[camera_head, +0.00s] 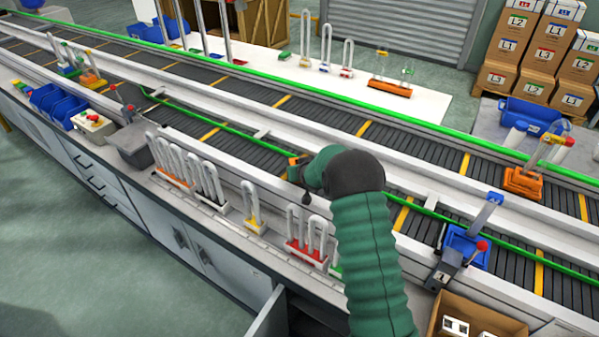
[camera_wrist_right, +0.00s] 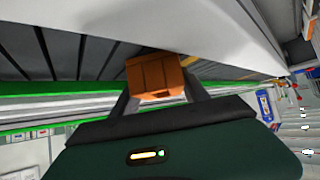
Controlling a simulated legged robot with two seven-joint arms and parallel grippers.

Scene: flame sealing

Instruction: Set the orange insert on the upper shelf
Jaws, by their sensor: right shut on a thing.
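My right gripper (camera_wrist_right: 160,92) is shut on the orange insert (camera_wrist_right: 155,72), a small blocky piece that shows between the two dark fingers in the right wrist view. In the head view my green right arm comes up from the bottom, and its gripper (camera_head: 298,168) is over the near conveyor's front rail. A small bit of the orange insert (camera_head: 296,161) shows at its tip; the rest is hidden. The insert appears held clear of the belt. I cannot tell which surface is the upper shelf. My left gripper is not in view.
Clear U-shaped tubes in coloured holders stand along the front ledge, including a yellow one (camera_head: 253,222) and a red one (camera_head: 306,252). A blue fixture (camera_head: 466,246) and an orange fixture (camera_head: 523,183) sit on the right. A cardboard box (camera_head: 480,312) is at bottom right.

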